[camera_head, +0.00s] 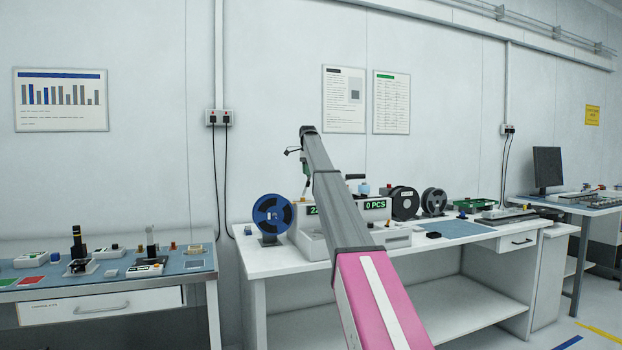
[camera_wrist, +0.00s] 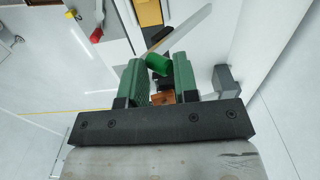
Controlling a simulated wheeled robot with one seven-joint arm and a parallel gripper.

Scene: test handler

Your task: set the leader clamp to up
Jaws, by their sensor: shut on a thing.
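In the wrist view, my gripper (camera_wrist: 158,70) has two green ribbed fingers closed around a short green cylindrical knob (camera_wrist: 158,64). The knob sits at the near end of a slanted grey bar (camera_wrist: 190,30), which I take to be part of the leader clamp. I cannot tell whether the clamp is up or down. In the head view, my arm covers the middle of a white machine with displays (camera_head: 376,205) on the bench. A bit of my green gripper (camera_head: 306,168) shows beside the arm, above the machine; the clamp is hidden there.
A blue reel (camera_head: 272,214) stands left of the machine, and dark reels (camera_head: 404,203) stand to its right. A blue mat (camera_head: 455,230) lies on the white bench (camera_head: 300,264). A second bench with small fixtures (camera_head: 110,278) is at the left. A red part (camera_wrist: 97,35) shows in the wrist view.

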